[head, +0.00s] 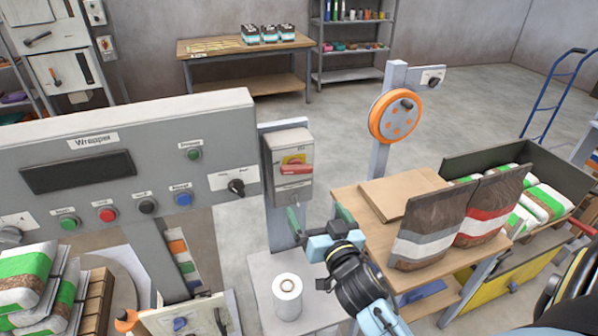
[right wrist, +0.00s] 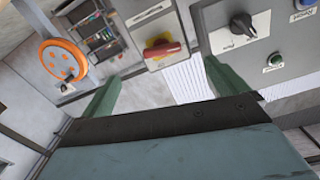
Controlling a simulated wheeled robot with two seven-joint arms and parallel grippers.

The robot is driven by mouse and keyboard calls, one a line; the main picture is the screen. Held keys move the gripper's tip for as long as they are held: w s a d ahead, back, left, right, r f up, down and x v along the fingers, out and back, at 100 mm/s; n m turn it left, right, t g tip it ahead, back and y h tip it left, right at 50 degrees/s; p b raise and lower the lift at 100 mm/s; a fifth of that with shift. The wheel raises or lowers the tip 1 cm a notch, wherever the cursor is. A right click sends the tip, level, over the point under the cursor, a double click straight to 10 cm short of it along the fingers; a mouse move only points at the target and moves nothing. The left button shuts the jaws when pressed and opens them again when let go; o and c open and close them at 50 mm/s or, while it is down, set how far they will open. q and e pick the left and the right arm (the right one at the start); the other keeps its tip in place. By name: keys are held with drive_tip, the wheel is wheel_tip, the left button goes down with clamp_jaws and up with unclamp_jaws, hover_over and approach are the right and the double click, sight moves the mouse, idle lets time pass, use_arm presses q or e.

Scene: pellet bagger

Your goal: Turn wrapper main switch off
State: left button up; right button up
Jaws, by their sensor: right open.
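The wrapper main switch (head: 288,170) is a grey box with a red handle on a yellow plate, mounted on a post right of the Wrapper panel (head: 92,142). Its red handle (head: 296,169) lies about level in the head view. My right gripper (head: 318,216) is open and empty, below and slightly right of the switch, apart from it. In the right wrist view, the red handle (right wrist: 162,49) shows beyond and between the open green fingers of the gripper (right wrist: 160,85). My left gripper is in neither view.
The panel carries coloured buttons and a black rotary knob (head: 236,187) close left of the switch. A white roll (head: 287,297) stands below. To the right are an orange wheel (head: 396,116) on a post and a wooden table (head: 352,203) with filled bags.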

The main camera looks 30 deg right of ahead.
sight(298, 172)
drive_tip(key=x, duration=0.4)
drive_tip(key=r+x, duration=0.1)
drive_tip(key=x, duration=0.4)
drive_tip(key=p+x, duration=0.1)
drive_tip(key=x, duration=0.3)
drive_tip(key=shift+w+d+r, duration=0.15)
drive_tip(key=shift+d+r, duration=0.05)
drive_tip(key=shift+r, duration=0.2)
drive_tip(key=c, duration=1)
drive_tip(key=shift+n, duration=1.1)
drive_tip(key=o, duration=1)
